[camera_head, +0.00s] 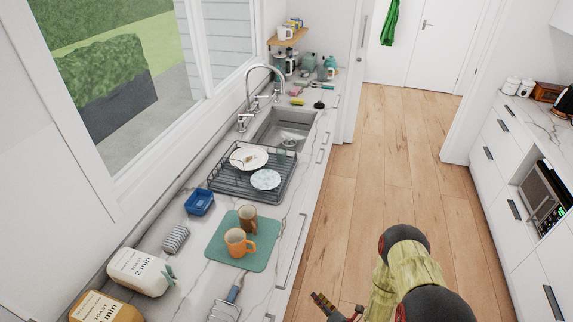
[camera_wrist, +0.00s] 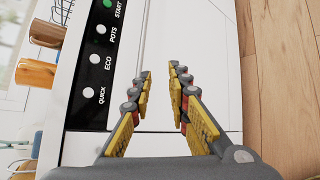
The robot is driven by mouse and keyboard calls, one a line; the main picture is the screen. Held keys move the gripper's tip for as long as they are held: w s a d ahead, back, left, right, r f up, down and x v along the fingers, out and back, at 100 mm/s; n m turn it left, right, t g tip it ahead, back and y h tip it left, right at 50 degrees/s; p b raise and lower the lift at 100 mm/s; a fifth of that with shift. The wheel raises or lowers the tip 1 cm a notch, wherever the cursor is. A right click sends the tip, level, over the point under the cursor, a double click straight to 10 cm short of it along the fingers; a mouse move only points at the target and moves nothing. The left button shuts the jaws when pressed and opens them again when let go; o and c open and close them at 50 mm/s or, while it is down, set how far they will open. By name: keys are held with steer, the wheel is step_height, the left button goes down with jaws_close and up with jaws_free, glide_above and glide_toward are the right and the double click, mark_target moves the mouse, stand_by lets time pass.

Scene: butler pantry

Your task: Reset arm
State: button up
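My arm (camera_head: 405,275) reaches in from the bottom right of the head view, over the wooden floor beside the counter. My gripper (camera_head: 338,307) is partly cut off at the bottom edge of that view. In the wrist view my gripper (camera_wrist: 162,70) shows two yellow-padded fingers with a clear gap between them and nothing held. Beyond the fingers is a white appliance front with a black control strip (camera_wrist: 97,65) marked QUICK, ECO, POTS and START. I cannot tell whether the fingers touch it.
An orange mug (camera_head: 239,242) and a brown mug (camera_head: 247,218) stand on a green mat (camera_head: 216,248) on the counter. A dish rack (camera_head: 285,185) with plates stands behind. A microwave (camera_head: 543,197) is at right. The floor (camera_head: 385,150) between the counters is clear.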

steer(key=s+a+r+n+g+y, duration=0.2)
steer(key=s+a+n+g+y, duration=0.2)
steer(key=s+a+n, duration=0.3)
steer(key=s+a+r+n+g+y+b, duration=0.1)
steer(key=s+a+r+n+g, duration=0.1)
steer(key=s+r+n+g, duration=0.4)
steer(key=s+a+r+n+g+y+b, duration=0.1)
steer(key=s+a+r+n+g+y, duration=0.15)
steer(key=r+n, duration=0.55)
steer(key=s+d+r+n+h+b, duration=0.3)
steer(key=d+r+n+h, duration=0.35)
steer(key=d+n, duration=0.2)
steer(key=s+d+r+n+h+b, duration=0.2)
steer(key=d+r+n+h, duration=0.4)
steer(key=n, duration=0.4)
steer(key=d+r+n+t+b, duration=0.1)
steer(key=d+r+t+b, duration=0.1)
steer(key=r, duration=0.5)
steer(key=s+d+r+n+t+h+b, duration=0.1)
steer(key=r+t+b, duration=0.2)
steer(key=r, duration=0.4)
steer(key=shift+d+r+n+t, duration=0.35)
steer(key=shift+d+t, duration=0.05)
steer(key=shift+t, duration=0.35)
